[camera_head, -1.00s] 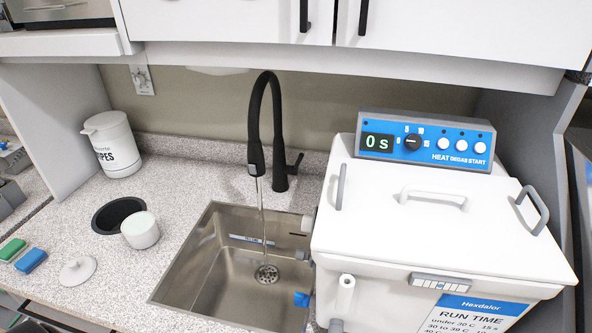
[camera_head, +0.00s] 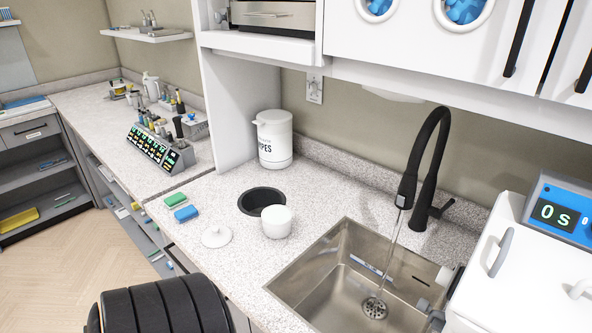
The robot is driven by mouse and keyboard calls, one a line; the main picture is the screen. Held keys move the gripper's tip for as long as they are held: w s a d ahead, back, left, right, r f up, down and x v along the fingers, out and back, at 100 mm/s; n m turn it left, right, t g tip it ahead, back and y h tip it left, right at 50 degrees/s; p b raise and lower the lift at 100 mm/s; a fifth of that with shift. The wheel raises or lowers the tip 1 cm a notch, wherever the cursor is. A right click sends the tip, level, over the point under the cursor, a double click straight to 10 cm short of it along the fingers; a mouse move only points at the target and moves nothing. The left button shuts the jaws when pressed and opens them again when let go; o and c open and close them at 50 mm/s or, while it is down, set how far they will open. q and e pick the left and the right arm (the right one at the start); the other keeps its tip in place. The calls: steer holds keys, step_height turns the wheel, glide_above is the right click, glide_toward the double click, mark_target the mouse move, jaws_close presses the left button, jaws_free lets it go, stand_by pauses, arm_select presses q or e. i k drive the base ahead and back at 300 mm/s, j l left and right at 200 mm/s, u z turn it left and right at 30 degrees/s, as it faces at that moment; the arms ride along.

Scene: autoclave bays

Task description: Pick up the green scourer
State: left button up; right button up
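The green scourer (camera_head: 176,200) lies flat on the speckled counter, near its left front edge. A blue scourer (camera_head: 186,213) lies just in front of it, close beside it. Neither gripper shows in the head view, so I cannot see whether they are open or shut. A black ribbed part of mine (camera_head: 160,306) shows at the bottom left, below the counter edge.
A white lid (camera_head: 216,236), a white cup (camera_head: 277,221) and a black round opening (camera_head: 262,198) are right of the scourers. The sink (camera_head: 345,270) has running water. A wipes tub (camera_head: 274,140) stands behind. Open floor (camera_head: 50,275) lies left.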

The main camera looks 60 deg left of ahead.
mark_target(175, 201)
steer(key=u, duration=2.15)
steer(key=j, duration=0.1)
steer(key=i, duration=0.05)
